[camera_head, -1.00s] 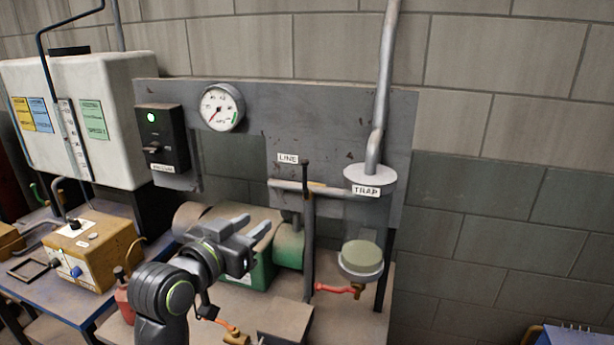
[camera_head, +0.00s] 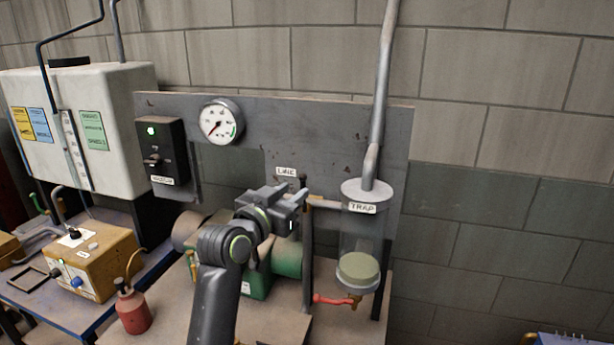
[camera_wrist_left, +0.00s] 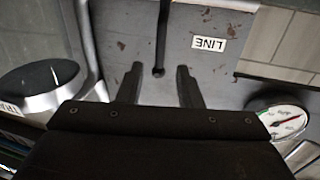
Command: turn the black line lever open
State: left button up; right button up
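The black line lever (camera_head: 303,181) stands upright at the pipe under the LINE label (camera_head: 286,171) in the head view. My left gripper (camera_head: 303,196) is right at it and hides its lower part and some of the pipe. In the wrist view, which is upside down, the lever (camera_wrist_left: 161,38) comes down from the top edge. Its rounded end lies between the two spread fingertips of my left gripper (camera_wrist_left: 158,72), with a gap on both sides. The gripper is open and holds nothing. I cannot tell how deep the lever sits between the fingers. My right gripper is not in view.
A pressure gauge (camera_head: 221,121) and a black switch box (camera_head: 162,150) are on the grey panel (camera_head: 330,130). The TRAP vessel (camera_head: 360,240), with a red-handled valve (camera_head: 335,299), stands close on the right. A red oil can (camera_head: 133,309) stands on the bench at left.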

pick_arm(q)
jog(key=p+x, duration=0.2)
jog(key=x, duration=0.5)
jog(key=shift+w+d, duration=0.1)
jog(key=shift+w, duration=0.05)
grip_shut()
